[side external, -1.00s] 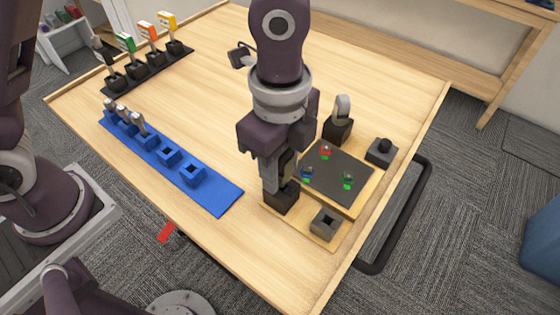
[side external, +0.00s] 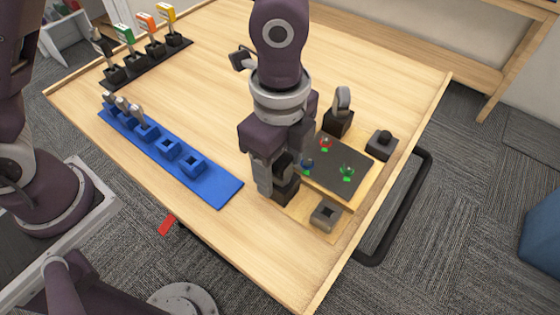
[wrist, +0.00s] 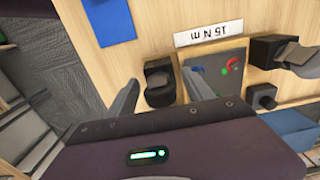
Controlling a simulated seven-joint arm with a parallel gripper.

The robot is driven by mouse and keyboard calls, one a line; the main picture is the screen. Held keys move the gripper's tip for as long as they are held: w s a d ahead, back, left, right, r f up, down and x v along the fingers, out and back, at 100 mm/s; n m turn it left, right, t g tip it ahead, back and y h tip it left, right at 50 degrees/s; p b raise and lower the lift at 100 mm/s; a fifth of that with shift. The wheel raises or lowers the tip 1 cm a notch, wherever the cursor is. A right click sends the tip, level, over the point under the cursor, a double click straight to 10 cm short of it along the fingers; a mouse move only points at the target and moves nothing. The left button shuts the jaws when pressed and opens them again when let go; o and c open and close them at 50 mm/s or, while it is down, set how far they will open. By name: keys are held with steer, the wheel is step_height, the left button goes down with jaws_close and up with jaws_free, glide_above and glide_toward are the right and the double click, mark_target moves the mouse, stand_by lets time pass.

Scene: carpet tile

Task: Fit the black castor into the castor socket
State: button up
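My gripper (wrist: 160,77) points down at the left side of the dark board. In the wrist view its two fingers stand apart, with gaps on both sides of a black piece with a rounded top (wrist: 159,84), which looks like the black castor. Below it is a dark block (side external: 287,192), apparently the castor socket, standing on the wooden base. The castor looks upright at the block; how deep it sits cannot be told, as the fingers partly hide it in the side view.
The dark board (side external: 335,163) carries small red, blue and green pieces. Around it stand a grey block with a square hole (side external: 326,213), a knobbed block (side external: 382,144) and a black block with a grey loop (side external: 338,120). A blue rack (side external: 215,188) lies left; another rack is behind.

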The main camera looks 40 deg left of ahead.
step_height(320, 180, up, 7)
steer(key=shift+r, duration=0.1)
stand_by(0.3)
steer(key=s+a+r+n+t, duration=0.2)
steer(key=a+r+n, duration=0.4)
steer(key=a, duration=0.4)
steer(key=s+a+r+n+t, duration=0.1)
steer(key=s+a+n+t, duration=0.2)
steer(key=s+a+n, duration=0.7)
steer(key=shift+a+r+n+t, duration=0.35)
steer(key=shift+a+n, duration=0.4)
steer(key=shift+n, duration=0.25)
